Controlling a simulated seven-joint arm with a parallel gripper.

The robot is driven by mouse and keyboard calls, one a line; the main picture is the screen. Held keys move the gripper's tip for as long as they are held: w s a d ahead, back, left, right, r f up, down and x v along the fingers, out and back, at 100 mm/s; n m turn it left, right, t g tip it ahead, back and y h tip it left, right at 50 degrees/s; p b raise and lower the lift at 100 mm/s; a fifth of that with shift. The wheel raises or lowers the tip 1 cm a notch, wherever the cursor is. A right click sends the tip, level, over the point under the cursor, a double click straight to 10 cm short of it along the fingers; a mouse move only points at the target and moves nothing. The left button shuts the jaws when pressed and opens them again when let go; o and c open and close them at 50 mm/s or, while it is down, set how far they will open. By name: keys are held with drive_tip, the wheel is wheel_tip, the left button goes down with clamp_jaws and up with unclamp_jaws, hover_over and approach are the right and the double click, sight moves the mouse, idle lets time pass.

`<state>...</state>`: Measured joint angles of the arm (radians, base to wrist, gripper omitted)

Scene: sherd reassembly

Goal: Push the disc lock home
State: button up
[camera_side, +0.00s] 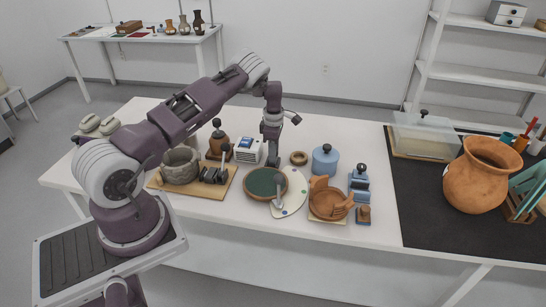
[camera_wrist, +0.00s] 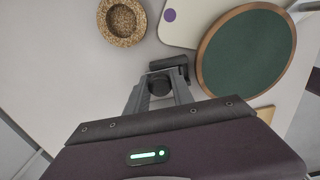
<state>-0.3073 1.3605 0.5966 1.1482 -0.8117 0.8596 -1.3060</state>
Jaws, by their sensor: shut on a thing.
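The disc (camera_side: 264,181) is round, with a green top and a wooden rim. It also shows in the wrist view (camera_wrist: 247,52) at upper right. My gripper (camera_wrist: 160,84) points down just beyond the disc's far edge in the side view (camera_side: 270,163). Its fingers are shut on a dark knob (camera_wrist: 159,86), which I take to be the disc lock. A dark block (camera_wrist: 171,66) adjoins the knob and lies close to the disc's rim. I cannot tell whether the block touches the rim. In the side view my gripper hides the lock.
A pale palette (camera_side: 291,193) lies by the disc, and a cork-like ring (camera_wrist: 121,22) lies behind it. A blue lidded jar (camera_side: 325,160), a brown bowl (camera_side: 330,203), a white-and-blue box (camera_side: 248,149) and a wooden board (camera_side: 205,190) with a stone-grey pot (camera_side: 180,167) stand close around.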

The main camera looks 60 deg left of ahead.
drive_tip(key=shift+s+d+f, duration=0.1)
drive_tip(key=shift+f, duration=0.05)
drive_tip(key=shift+s+d, duration=0.55)
drive_tip(key=shift+s, duration=0.05)
drive_tip(key=o, duration=0.9)
drive_tip(key=shift+c, duration=0.2)
drive_tip(key=shift+w+r, duration=0.1)
drive_tip(key=shift+r, duration=2.75)
